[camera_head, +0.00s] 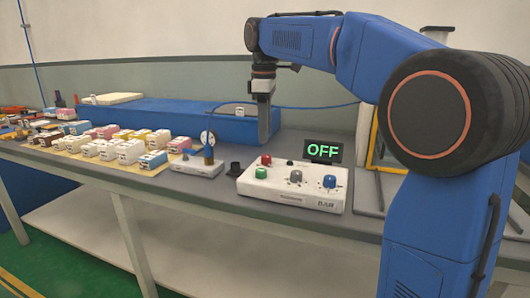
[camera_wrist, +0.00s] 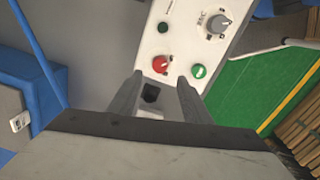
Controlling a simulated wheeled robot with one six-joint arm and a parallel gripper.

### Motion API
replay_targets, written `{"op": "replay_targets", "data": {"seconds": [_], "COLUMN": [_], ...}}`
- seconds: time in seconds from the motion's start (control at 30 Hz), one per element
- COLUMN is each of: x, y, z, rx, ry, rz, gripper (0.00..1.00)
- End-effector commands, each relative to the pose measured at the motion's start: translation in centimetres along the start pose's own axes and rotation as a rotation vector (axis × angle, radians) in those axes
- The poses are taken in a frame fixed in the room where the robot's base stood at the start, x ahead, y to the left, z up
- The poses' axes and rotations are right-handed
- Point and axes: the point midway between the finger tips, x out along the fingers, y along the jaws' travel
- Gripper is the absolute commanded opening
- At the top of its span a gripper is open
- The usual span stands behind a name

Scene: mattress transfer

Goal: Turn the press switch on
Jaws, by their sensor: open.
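A white control box (camera_head: 290,190) sits on the grey table, with a red button (camera_head: 266,159), a green button (camera_head: 261,173), a grey knob (camera_head: 295,176) and a blue knob (camera_head: 329,181). Which control is the press switch is not labelled legibly. My gripper (camera_head: 264,125) points down above the table, behind and above the box's left end. In the wrist view my gripper (camera_wrist: 152,80) is open and empty, its fingertips near the red button (camera_wrist: 160,64) and the green button (camera_wrist: 198,71). Part of the box (camera_wrist: 185,40) shows beyond them.
A small black part (camera_head: 235,168) stands left of the box, beside a gauge fixture (camera_head: 200,160). Several small coloured blocks (camera_head: 128,151) lie on the table at left. A long blue block (camera_head: 165,117) lies behind them. A framed stand (camera_head: 385,155) is at right.

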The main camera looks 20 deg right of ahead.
Motion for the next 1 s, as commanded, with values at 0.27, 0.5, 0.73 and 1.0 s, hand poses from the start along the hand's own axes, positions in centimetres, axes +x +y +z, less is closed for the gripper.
{"op": "replay_targets", "data": {"seconds": [0.27,0.5,0.73,1.0], "x": [4.8,7.0,7.4,7.4], "y": [-0.1,0.0,0.0,0.0], "z": [0.1,0.0,0.0,0.0], "rx": [0.0,0.0,0.0,0.0], "ry": [-0.002,0.0,0.0,0.0], "rz": [-0.002,0.0,0.0,0.0], "gripper": [0.44,0.44,0.44,0.13]}}
